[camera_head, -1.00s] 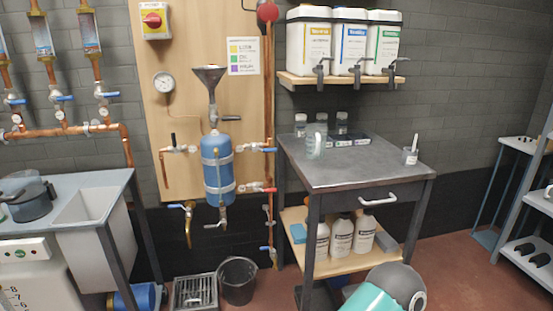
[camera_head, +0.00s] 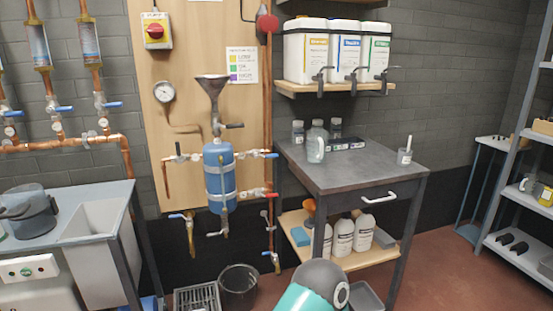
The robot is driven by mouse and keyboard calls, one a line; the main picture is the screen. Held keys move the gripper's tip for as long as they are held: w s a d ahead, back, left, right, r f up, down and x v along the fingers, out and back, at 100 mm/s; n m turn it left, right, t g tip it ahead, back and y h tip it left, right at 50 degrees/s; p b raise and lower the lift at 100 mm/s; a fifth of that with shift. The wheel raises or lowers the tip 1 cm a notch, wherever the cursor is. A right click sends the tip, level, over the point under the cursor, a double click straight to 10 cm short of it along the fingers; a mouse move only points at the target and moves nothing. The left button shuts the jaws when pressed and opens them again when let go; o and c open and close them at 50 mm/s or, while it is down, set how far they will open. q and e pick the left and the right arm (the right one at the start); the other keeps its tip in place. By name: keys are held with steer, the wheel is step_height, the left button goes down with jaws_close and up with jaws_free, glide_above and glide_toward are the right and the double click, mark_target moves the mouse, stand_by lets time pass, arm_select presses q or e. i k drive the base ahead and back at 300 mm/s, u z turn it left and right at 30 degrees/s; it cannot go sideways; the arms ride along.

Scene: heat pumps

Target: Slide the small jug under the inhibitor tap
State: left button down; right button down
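A small clear jug (camera_head: 316,142) stands upright near the back left of the dark bench top (camera_head: 345,173). Three white containers with yellow (camera_head: 306,56), blue (camera_head: 347,55) and green (camera_head: 378,54) labels stand on a wall shelf above the bench. Each has a dark tap at its front: left (camera_head: 320,80), middle (camera_head: 354,80) and right (camera_head: 386,78). The label words are too small for me to tell surely which is inhibitor. The jug stands below and a little left of the left tap, on the bench, well beneath the shelf. Neither gripper shows.
Several lidded bottles and a dark labelled rack (camera_head: 344,144) stand behind the jug. A small cup (camera_head: 404,156) sits at the bench's right end. The bench's middle is clear. A blue tank (camera_head: 219,177) with pipes is to the left. My teal and grey arm link shows at the bottom.

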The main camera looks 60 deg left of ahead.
mark_target(317, 139)
steer(key=u, duration=0.7)
steer(key=i, duration=1)
steer(key=u, duration=0.05)
